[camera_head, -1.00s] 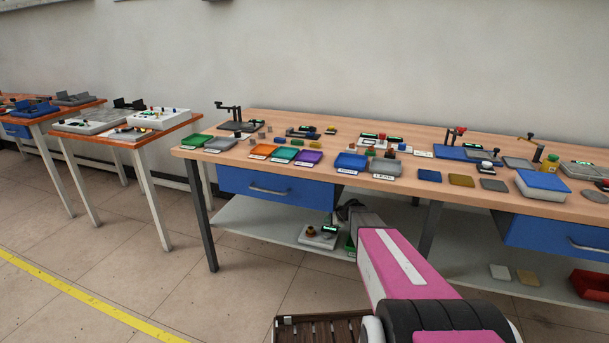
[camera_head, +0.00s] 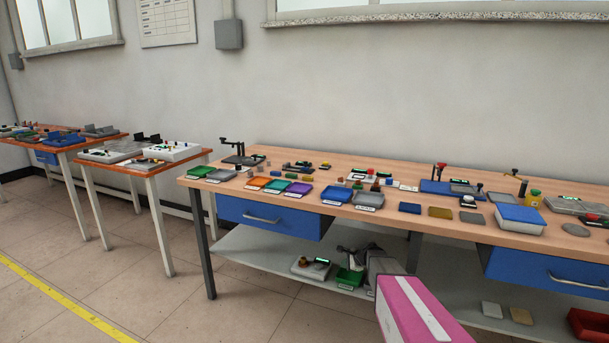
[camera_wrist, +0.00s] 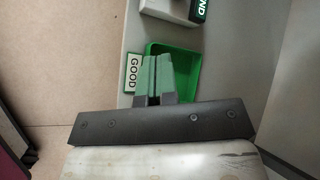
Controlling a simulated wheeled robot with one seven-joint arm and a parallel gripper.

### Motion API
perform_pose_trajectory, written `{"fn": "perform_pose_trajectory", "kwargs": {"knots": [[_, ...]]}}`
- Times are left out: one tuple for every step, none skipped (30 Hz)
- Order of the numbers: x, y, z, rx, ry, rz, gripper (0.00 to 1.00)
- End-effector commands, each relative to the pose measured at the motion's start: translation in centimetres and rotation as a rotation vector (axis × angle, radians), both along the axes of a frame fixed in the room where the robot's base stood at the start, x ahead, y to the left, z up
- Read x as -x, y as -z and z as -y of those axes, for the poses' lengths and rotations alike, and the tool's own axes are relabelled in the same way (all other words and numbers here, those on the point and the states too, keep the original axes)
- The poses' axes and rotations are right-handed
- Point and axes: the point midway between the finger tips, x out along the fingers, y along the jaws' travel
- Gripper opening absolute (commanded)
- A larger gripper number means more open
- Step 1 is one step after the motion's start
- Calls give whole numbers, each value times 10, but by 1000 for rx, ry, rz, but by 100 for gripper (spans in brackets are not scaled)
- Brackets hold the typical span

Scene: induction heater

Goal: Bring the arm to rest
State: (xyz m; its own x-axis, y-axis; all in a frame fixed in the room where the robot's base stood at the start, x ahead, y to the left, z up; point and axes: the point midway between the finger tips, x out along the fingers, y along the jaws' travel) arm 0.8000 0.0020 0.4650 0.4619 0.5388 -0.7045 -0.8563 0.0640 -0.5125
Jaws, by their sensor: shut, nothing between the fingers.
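My arm (camera_head: 420,315), with its pink link, reaches in front of the long workbench (camera_head: 250,158) in the head view. My gripper (camera_head: 346,253) is below the tabletop, at the lower shelf (camera_head: 245,248). In the wrist view my gripper (camera_wrist: 155,62) has its two fingers together with nothing between them. The fingers appear over a green tray (camera_wrist: 190,75) with a "GOOD" label (camera_wrist: 132,72). I cannot tell whether they touch it. The green tray also shows in the head view (camera_head: 348,279), partly beside my gripper.
A small grey device (camera_head: 311,267) stands on the shelf left of the green tray. Blue drawers (camera_head: 275,218) hang under the bench. The tabletop holds several coloured trays and fixtures. A smaller table (camera_head: 150,163) stands left; the floor (camera_head: 110,290) in front is clear.

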Motion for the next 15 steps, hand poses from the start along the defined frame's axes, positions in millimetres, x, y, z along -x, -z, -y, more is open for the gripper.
{"fn": "perform_pose_trajectory", "kwargs": {"knots": [[10,-4,-4,18,-26,5,0],[14,-5,-5,31,-41,7,0],[19,-7,-6,48,-64,11,0],[23,-8,-7,62,-80,14,0],[28,-10,-8,76,-97,17,0],[34,-12,-9,95,-123,20,0],[39,-13,-10,109,-141,23,0],[45,-15,-11,126,-164,27,0],[52,-17,-13,149,-193,31,0],[59,-20,-14,169,-220,36,0],[65,-22,-15,189,-246,38,0],[75,-25,-17,217,-286,43,0],[83,-27,-18,240,-317,48,0],[91,-30,-19,263,-350,52,0],[103,-33,-21,297,-397,56,0]]}}
